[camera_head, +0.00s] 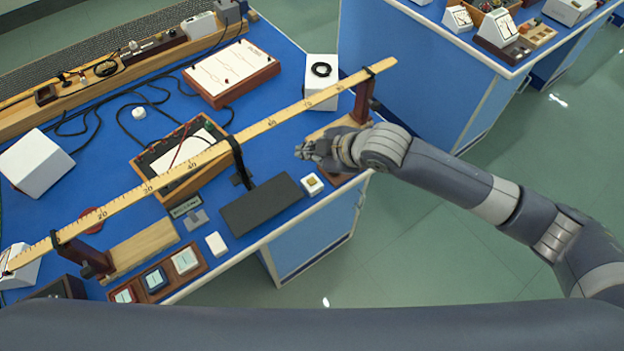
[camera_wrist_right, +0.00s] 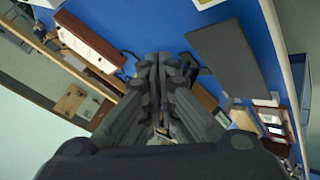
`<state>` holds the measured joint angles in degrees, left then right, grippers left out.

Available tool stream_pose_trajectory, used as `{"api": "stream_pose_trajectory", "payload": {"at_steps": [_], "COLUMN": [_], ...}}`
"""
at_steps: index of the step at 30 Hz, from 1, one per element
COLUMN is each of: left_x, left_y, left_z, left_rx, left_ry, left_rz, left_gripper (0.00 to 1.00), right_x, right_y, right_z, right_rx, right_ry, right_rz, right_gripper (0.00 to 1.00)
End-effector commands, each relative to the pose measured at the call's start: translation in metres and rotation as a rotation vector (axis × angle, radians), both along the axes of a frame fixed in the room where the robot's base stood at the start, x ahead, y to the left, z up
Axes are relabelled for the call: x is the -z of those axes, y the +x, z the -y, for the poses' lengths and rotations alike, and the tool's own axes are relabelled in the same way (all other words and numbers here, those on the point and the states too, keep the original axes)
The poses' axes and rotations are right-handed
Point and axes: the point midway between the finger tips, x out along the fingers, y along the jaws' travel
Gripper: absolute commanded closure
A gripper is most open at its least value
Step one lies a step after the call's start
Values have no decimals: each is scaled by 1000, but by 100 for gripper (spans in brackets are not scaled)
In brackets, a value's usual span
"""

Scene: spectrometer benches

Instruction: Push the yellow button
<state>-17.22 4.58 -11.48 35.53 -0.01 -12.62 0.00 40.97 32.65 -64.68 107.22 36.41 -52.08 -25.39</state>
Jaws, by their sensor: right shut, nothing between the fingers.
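The yellow button (camera_head: 312,183) is a small yellow cap on a low white square box near the front edge of the blue bench. It sits just right of a flat dark pad (camera_head: 262,205). My right gripper (camera_head: 303,152) is shut and empty. In the head view its tips appear just above and slightly left of the button, apart from it. In the right wrist view the closed fingers (camera_wrist_right: 166,62) fill the middle. A white box (camera_wrist_right: 205,3) at that view's top edge may be the button's, cut off. My left gripper is out of view.
A long wooden ruler (camera_head: 160,180) on stands spans the bench close behind my gripper. A wooden instrument box (camera_head: 150,160), a white block (camera_head: 216,244) and a wooden tray (camera_head: 198,263) of square buttons stand left. Open floor lies right of the bench.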

Motion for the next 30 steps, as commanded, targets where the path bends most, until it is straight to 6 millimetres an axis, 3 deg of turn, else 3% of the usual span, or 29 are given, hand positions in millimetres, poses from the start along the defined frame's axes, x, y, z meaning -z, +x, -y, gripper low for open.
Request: {"api": "stream_pose_trajectory", "payload": {"at_steps": [8,19,30], "left_x": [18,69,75], "left_y": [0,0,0], "left_z": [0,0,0], "left_rx": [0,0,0], "left_ry": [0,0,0], "left_rz": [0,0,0], "left_gripper": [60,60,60], "right_x": [18,67,88], "right_y": [0,0,0], "right_z": [0,0,0], "right_rx": [1,1,-1], "right_ry": [0,1,1], "right_rz": [-1,0,0], "right_gripper": [100,100,100]}}
